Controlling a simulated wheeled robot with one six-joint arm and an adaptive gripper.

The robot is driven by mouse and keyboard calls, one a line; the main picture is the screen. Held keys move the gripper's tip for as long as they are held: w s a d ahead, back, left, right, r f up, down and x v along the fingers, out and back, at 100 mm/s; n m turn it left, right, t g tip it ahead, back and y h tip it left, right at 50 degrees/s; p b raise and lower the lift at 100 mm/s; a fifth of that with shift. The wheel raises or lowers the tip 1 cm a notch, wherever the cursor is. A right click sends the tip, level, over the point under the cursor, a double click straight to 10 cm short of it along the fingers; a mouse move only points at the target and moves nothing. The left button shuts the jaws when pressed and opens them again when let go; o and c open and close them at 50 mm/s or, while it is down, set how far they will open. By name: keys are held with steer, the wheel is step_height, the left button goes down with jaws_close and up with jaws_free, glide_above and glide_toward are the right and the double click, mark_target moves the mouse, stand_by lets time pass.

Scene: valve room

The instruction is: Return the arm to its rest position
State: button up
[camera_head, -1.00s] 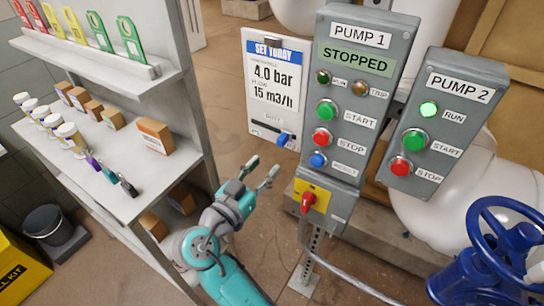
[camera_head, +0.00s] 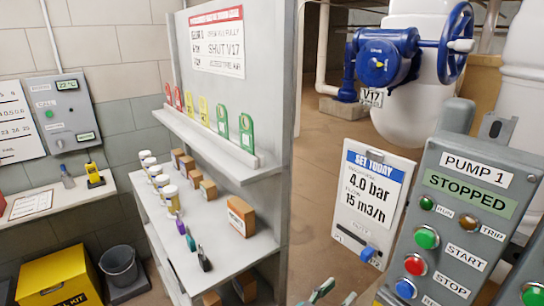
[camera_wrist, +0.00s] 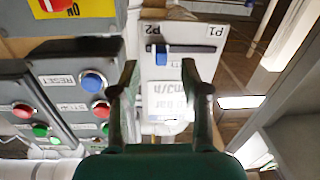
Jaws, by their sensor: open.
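My gripper (camera_head: 334,296) shows only as fingertips at the bottom edge of the head view, below the white SET TODAY board (camera_head: 372,205); the rest of my arm is out of that frame. In the wrist view my gripper (camera_wrist: 160,82) has its two dark fingers spread apart with nothing held between them. Behind the gap is the white board with a blue lever (camera_wrist: 165,58) and the marks P1 and P2, seen upside down. I cannot tell the exact distance from fingertips to board.
The PUMP 1 panel (camera_head: 455,215), reading STOPPED, stands right of the gripper. A grey shelf unit (camera_head: 235,268) with jars, boxes and tags stands left. A blue valve wheel V17 (camera_head: 456,42) is behind. A yellow box (camera_head: 60,280) and a bucket (camera_head: 118,268) are at lower left.

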steer(key=s+d+f+n+t+y, duration=0.15)
steer(key=s+f+n+y, duration=0.3)
steer(key=f, duration=0.45)
steer(key=s+d+f+n+t+y, duration=0.15)
steer(key=s+f+n+y, duration=0.3)
steer(key=f, duration=0.45)
steer(key=s+f+n+g+y, duration=0.1)
steer(key=s+f+n+y, duration=0.2)
steer(key=s, duration=0.9)
steer(key=s+r+m, duration=0.1)
steer(key=s+r, duration=0.3)
steer(key=s, duration=0.5)
steer(key=s+r+m+t+y, duration=0.1)
steer(key=s+r+m, duration=0.1)
steer(key=s+r, duration=0.3)
steer(key=s, duration=0.4)
steer(key=shift+r+y, duration=0.15)
steer(key=shift+y, duration=0.15)
stand_by(0.3)
